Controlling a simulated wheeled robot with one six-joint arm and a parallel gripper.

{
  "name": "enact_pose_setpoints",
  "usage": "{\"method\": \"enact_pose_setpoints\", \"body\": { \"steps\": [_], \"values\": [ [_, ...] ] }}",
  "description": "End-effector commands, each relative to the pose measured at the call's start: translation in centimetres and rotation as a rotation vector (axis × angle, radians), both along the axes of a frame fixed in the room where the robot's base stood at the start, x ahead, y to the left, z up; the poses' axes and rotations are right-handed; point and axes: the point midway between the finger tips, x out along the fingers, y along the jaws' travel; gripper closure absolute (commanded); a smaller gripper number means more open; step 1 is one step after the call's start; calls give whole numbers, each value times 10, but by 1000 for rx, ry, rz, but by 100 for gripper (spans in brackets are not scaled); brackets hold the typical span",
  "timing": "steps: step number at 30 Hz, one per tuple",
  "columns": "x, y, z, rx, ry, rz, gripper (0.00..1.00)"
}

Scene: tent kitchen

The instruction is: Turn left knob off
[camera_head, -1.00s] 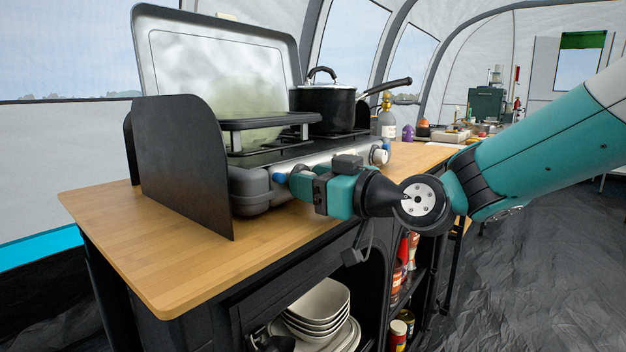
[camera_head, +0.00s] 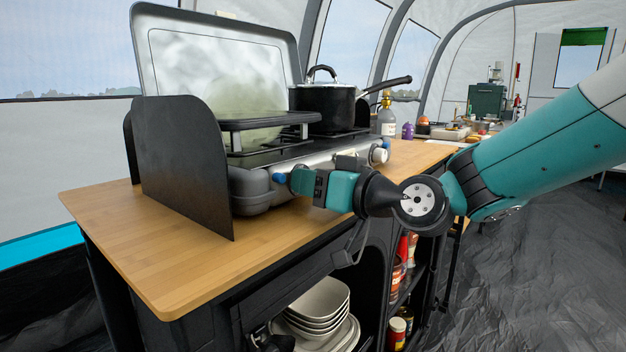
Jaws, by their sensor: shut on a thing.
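The camping stove (camera_head: 262,185) stands on the wooden counter, its front panel facing my arm. My gripper (camera_head: 285,178) is at the left end of that panel, shut on the left knob. The fingers mostly hide this knob; a small blue patch shows at the fingertips, and I cannot tell whether it is knob or finger. The knob's exact angle cannot be read. The right knob (camera_head: 379,155), white, shows free farther along the panel, beyond my gripper.
A black pot (camera_head: 325,106) with a lid and long handle sits on the stove. A dark side shield (camera_head: 183,165) stands at the stove's left. The wooden counter (camera_head: 165,265) is bare in front. Bowls (camera_head: 318,305) sit on the shelf below.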

Motion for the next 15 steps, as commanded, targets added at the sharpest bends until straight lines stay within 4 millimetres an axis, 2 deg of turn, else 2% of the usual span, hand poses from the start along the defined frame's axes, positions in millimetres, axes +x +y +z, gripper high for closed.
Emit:
{"method": "enact_pose_setpoints", "body": {
  "steps": [2,3,4,15],
  "values": [
    [0,0,0,0,-1,0,87],
    [0,0,0,0,-1,0,61],
    [0,0,0,0,-2,0,54],
    [0,0,0,-2,-2,0,54]
  ]
}}
